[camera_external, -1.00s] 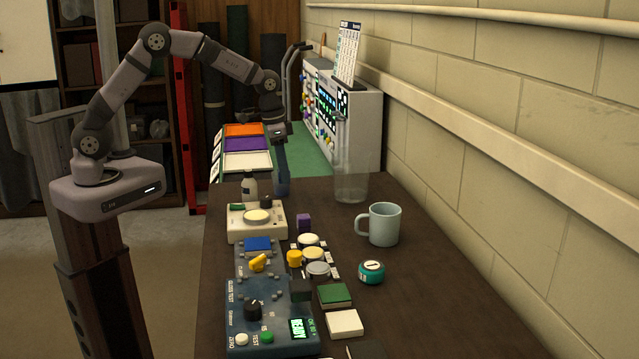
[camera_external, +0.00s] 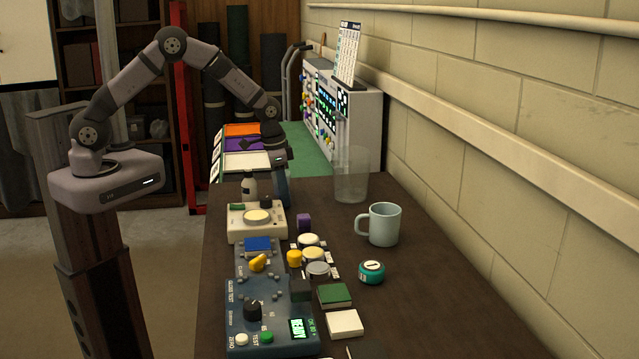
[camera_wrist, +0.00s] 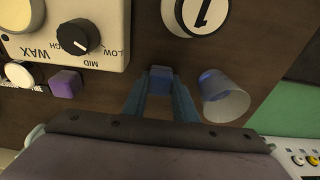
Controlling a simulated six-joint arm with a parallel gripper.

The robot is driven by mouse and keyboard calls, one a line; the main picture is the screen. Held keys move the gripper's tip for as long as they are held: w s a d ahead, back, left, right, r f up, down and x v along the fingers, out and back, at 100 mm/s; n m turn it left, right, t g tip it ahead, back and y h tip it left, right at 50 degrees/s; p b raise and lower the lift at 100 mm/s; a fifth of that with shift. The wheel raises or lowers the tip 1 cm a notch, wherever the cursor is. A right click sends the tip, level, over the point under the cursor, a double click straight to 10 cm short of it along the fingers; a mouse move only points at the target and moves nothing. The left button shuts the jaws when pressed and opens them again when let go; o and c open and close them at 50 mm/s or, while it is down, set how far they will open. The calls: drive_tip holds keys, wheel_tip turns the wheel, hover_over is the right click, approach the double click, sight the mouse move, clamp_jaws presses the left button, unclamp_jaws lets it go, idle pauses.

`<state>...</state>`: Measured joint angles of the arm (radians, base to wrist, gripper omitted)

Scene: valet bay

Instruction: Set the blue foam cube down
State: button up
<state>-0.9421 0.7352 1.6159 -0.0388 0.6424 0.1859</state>
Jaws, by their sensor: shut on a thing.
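My gripper (camera_external: 281,200) points down over the far part of the dark table, behind the cream box and left of the clear cup. In the wrist view, my gripper (camera_wrist: 160,92) is shut on the blue foam cube (camera_wrist: 160,77), with a finger on each side of it. The cube sits at the fingertips over dark tabletop. I cannot tell whether it touches the table. In the external view I cannot make the cube out apart from the bluish fingers.
A clear cup (camera_external: 351,175) stands close to the right of my gripper. A mug (camera_external: 384,225) stands farther right. Colored trays (camera_external: 247,144) lie beyond.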

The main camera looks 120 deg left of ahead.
drive_tip(key=shift+f, duration=0.2)
drive_tip(key=o, duration=1)
drive_tip(key=shift+r, duration=0.1)
wheel_tip(320, 180, up, 12)
drive_tip(key=s+d+b, duration=0.1)
drive_tip(key=b, duration=0.2)
drive_tip(key=shift+s+d, duration=0.15)
